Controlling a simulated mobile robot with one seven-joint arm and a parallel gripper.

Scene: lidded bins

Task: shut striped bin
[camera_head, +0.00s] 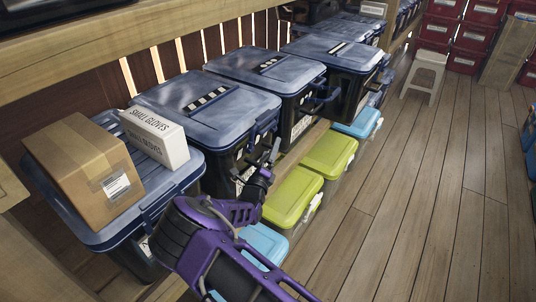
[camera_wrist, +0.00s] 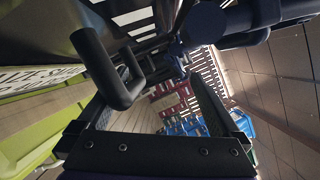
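The striped bin is a dark bin with a blue-grey lid (camera_head: 235,108) bearing a black-and-white striped label (camera_head: 207,100). Its lid lies roughly level over the body in the head view; I cannot tell whether a small gap remains at the front. A dark bar handle (camera_wrist: 112,75) is close in the wrist view, beside a white lettered label (camera_wrist: 28,82). My gripper (camera_head: 272,158) is at the bin's front, near the handle side. Contact with the handle cannot be told.
A cardboard box (camera_head: 88,168) and a white box (camera_head: 153,137) sit on the nearer bin's lid (camera_head: 80,232). Another lidded bin (camera_head: 262,70) stands beyond. Green-lidded boxes (camera_head: 293,195) lie below. A stool (camera_head: 425,75) stands on the open floor at right.

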